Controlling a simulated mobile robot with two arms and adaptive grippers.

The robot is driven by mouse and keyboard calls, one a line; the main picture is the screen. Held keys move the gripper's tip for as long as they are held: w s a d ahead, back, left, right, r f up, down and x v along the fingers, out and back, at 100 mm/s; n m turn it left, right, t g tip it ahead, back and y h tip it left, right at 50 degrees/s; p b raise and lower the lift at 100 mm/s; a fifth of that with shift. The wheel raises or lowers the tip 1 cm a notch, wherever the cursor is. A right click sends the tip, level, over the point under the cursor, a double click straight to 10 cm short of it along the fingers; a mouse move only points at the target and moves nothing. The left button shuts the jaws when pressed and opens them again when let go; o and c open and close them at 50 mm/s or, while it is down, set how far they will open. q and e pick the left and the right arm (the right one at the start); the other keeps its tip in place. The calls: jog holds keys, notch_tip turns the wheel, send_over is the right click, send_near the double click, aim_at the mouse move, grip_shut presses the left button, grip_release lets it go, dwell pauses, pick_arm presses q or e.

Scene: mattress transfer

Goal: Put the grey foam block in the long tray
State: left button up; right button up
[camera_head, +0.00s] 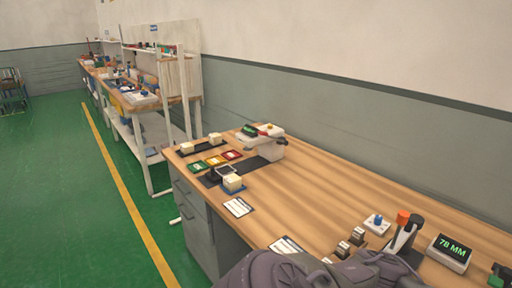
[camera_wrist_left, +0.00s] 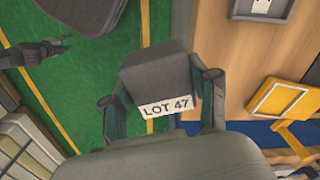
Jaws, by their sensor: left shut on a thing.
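In the left wrist view, my left gripper (camera_wrist_left: 159,88) is shut on the grey foam block (camera_wrist_left: 155,72). The block sits between both fingers and has a white label reading LOT 47. Green floor and a wooden surface show beyond it, and its height above them is unclear. A dark gripper (camera_wrist_left: 38,54), apparently my right one, shows at the upper left of that view; its opening is unclear. In the head view, a long dark tray (camera_head: 207,149) with cream blocks lies near the desk's far left edge; I cannot tell whether it is the task's tray.
The wooden desk (camera_head: 310,197) has a clear middle. Small coloured trays and a grey device (camera_head: 269,147) stand at its far end. A 78 MM display (camera_head: 449,253) and a blue-knobbed box (camera_head: 377,224) stand at the right. A wall runs behind.

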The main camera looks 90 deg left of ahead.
pick_arm(q)
jog(key=s+a+f+n, duration=0.7)
jog(key=s+a+f, duration=0.1)
jog(key=f, duration=0.2)
jog(key=shift+s+a+n, duration=0.15)
jog(key=shift+s+n, duration=0.15)
jog(key=shift+s, duration=0.1)
